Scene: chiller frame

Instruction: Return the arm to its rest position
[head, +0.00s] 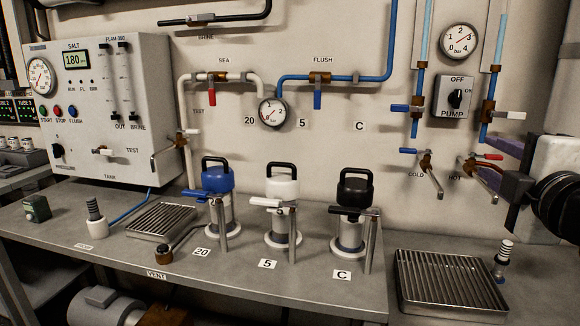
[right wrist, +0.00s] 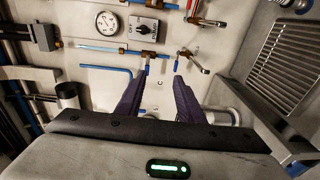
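My right gripper (head: 499,172) is at the right of the head view, in front of the wall by the hot tap (head: 478,167). Its two dark purple fingers are apart with nothing between them. The right wrist view also shows the open fingers (right wrist: 158,82), pointing toward the wall with the taps and the pump switch (right wrist: 145,27). The gripper appears clear of the bench, and I see no contact with the wall fittings. My left gripper and arm do not show.
Three filter housings, blue (head: 217,180), white (head: 283,188) and black (head: 355,190), stand on the bench. A slatted drain tray (head: 450,252) lies below my right gripper. The cold tap (head: 428,161), valve handles and pipes project from the wall nearby.

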